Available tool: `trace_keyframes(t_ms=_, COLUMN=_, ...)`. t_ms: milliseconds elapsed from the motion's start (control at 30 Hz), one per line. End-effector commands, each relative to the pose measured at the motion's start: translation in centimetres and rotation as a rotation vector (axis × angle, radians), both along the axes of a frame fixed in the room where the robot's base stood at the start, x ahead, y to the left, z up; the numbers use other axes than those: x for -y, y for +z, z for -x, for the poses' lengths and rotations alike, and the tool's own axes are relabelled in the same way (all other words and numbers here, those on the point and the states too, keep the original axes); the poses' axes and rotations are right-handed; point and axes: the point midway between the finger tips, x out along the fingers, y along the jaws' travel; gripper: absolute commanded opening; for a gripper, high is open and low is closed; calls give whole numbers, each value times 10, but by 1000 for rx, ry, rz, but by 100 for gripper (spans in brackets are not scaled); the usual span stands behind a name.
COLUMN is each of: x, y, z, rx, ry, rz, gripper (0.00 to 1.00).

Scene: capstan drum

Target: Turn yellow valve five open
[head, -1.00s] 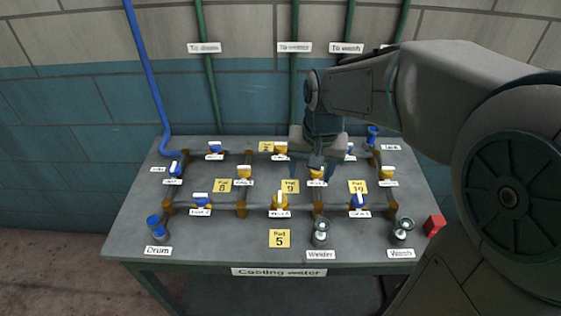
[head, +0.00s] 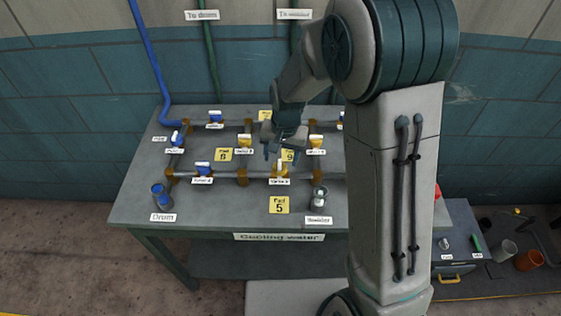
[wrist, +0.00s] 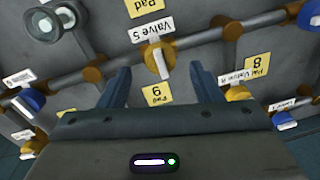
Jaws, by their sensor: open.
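Yellow valve five (head: 280,169) sits on the front pipe of the bench, behind the yellow "Pad 5" card (head: 279,205). In the wrist view, valve five (wrist: 158,60) shows with its "Valve 5" label and a white handle angled across the pipe line. My gripper (head: 273,153) is above the bench, just behind valve five and near the "Pad 9" card. In the wrist view, the two blue fingers of my gripper (wrist: 118,85) are spread apart and empty. The valve lies beyond the fingertips, apart from them.
Other blue and yellow valves stand along the pipes, including a blue one (head: 203,169) left of valve five. The Drum fitting (head: 162,195) and Welder fitting (head: 319,198) stand at the front. My arm hides the bench's right part. A lower shelf with cups (head: 503,250) stands at right.

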Motion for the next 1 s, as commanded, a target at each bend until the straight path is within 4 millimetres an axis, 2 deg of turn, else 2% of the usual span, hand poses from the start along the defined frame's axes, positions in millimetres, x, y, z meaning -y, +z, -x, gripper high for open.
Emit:
trace_keyframes(t_ms=100, x=-1, y=-18, z=0, rx=-2, ry=0, rz=1, gripper=59)
trace_keyframes(t_ms=300, x=-3, y=-35, z=0, rx=0, ry=0, rz=0, gripper=59)
trace_keyframes(t_ms=667, x=-3, y=-39, z=-1, rx=1, ry=1, rz=0, gripper=59)
trace_keyframes(t_ms=800, x=-3, y=-39, z=-1, rx=1, ry=1, rz=0, gripper=20)
trace_keyframes(t_ms=833, x=-3, y=-39, z=-1, rx=1, ry=1, rz=0, gripper=14)
trace_keyframes(t_ms=1000, x=-3, y=-39, z=-1, rx=1, ry=3, rz=-1, gripper=14)
